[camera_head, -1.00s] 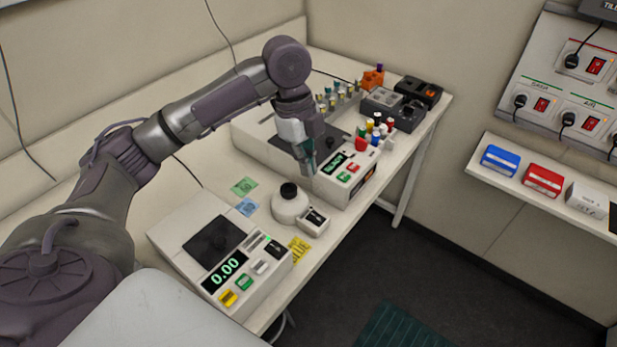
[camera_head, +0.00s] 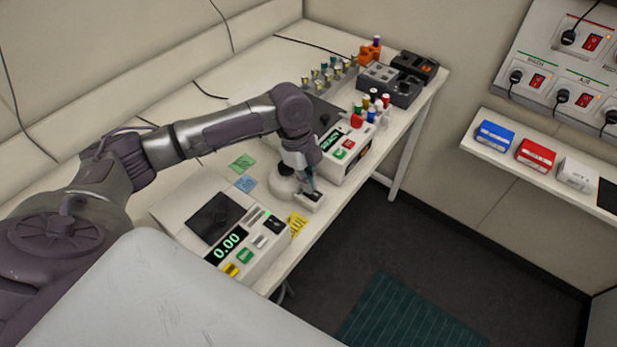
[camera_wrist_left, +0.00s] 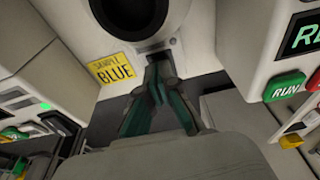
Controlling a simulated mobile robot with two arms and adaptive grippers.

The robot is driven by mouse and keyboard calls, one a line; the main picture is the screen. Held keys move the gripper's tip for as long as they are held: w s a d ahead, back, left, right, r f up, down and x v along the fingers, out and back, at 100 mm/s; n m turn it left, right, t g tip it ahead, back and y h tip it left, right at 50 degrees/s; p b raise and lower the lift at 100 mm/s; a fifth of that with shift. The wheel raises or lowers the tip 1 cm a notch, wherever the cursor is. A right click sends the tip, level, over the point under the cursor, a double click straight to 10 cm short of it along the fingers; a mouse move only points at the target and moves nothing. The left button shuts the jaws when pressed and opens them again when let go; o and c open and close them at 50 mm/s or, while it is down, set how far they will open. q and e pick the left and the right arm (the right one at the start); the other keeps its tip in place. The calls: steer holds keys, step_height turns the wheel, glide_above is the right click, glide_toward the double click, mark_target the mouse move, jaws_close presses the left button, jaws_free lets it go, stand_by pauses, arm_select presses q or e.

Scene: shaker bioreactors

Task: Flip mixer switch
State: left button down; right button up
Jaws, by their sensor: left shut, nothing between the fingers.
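The mixer (camera_head: 281,187) is a small round white device on the bench, with a small white box (camera_head: 309,202) in front that carries a dark switch. My left gripper (camera_head: 311,189) is shut and empty, pointing down just over this switch box. I cannot tell whether the tips touch the switch. In the left wrist view, the mixer's round white body with its black top (camera_wrist_left: 145,18) lies just beyond my shut green fingertips (camera_wrist_left: 158,66), which hide the switch. My right gripper is not in view.
A white scale (camera_head: 190,215) reading 0.00 stands to the left. A white instrument with a green RUN button (camera_head: 338,155) stands close behind the gripper, right of it in the wrist view. A yellow label (camera_head: 297,224) lies near the bench edge.

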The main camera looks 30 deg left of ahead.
arm_select(q)
steer(key=shift+a+f+h, duration=0.25)
steer(key=shift+f+h, duration=0.25)
steer(key=shift+d+r, duration=0.1)
steer(key=shift+r, duration=0.05)
steer(key=shift+d+r+p, duration=0.25)
steer(key=shift+d+p, duration=0.2)
steer(key=shift+p, duration=0.1)
steer(key=shift+s+d, duration=0.1)
steer(key=shift+d, duration=0.2)
